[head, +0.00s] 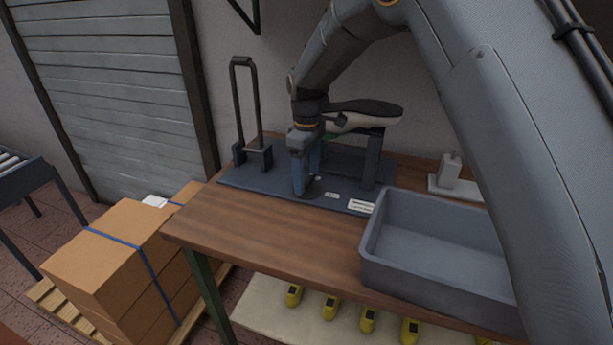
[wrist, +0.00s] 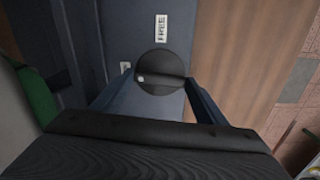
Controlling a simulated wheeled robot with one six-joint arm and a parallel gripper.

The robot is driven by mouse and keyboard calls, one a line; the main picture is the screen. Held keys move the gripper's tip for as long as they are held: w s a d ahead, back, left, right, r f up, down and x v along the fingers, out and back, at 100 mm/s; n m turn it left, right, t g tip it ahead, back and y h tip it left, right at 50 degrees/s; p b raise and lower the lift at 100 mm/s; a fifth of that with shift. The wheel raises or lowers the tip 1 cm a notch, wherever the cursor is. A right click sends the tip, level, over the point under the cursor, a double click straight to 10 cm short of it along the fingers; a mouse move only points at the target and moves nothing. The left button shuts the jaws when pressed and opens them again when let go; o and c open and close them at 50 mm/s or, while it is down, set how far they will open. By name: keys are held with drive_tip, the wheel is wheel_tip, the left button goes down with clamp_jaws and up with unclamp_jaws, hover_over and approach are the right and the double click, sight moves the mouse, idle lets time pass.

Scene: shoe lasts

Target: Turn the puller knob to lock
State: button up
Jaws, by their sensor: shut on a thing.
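The puller knob (wrist: 160,64) is a round dark disc with a raised bar across it. In the wrist view a white dot shows at the bar's left end, and the bar lies crosswise. A FREE label (wrist: 162,28) sits above the knob. A second small label (wrist: 125,67) is left of it, partly covered by a finger and unreadable. My gripper (wrist: 160,80) is shut on the knob's bar, one finger at each end. In the head view my gripper (head: 304,184) points down at the dark base plate (head: 262,187), and the knob is mostly hidden behind it.
A black and white shoe shape (head: 375,113) sits on a post behind my gripper. A tall dark handle frame (head: 236,105) stands left on the plate. A grey bin (head: 420,275) is at the table's front right. The wooden table (head: 235,230) is bare at front left.

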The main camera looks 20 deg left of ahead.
drive_tip(key=shift+n, duration=0.6)
drive_tip(key=shift+r, duration=0.1)
drive_tip(key=o, duration=1.1)
drive_tip(key=shift+c, duration=0.2)
